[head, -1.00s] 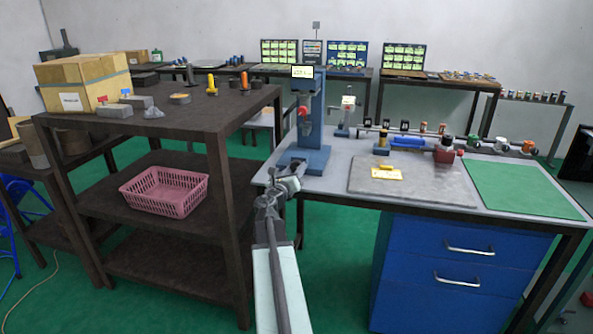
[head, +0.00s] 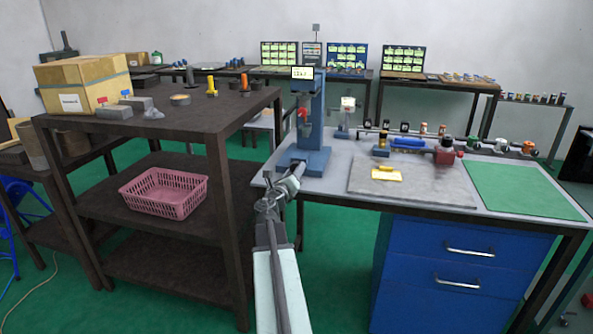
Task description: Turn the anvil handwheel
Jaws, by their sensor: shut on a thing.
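A blue bench tester (head: 317,110) stands upright at the left end of the grey workbench, with a small lit display (head: 302,73) on top. A grey spindle with a red part (head: 303,113) shows on its front, above the blue base. My arm reaches up from the bottom middle, and my gripper (head: 298,170) is at the front of the tester's base. It is shut at the anvil handwheel, which is too small and too covered by the gripper to make out. The fingertips and their contact are not clear.
A dark shelf rack (head: 150,125) with a cardboard box (head: 83,84) and a pink basket (head: 165,192) stands close on the left. The workbench (head: 330,182) holds a grey plate with a yellow block (head: 386,174), a blue-and-red tool (head: 420,147) and a green mat (head: 523,188).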

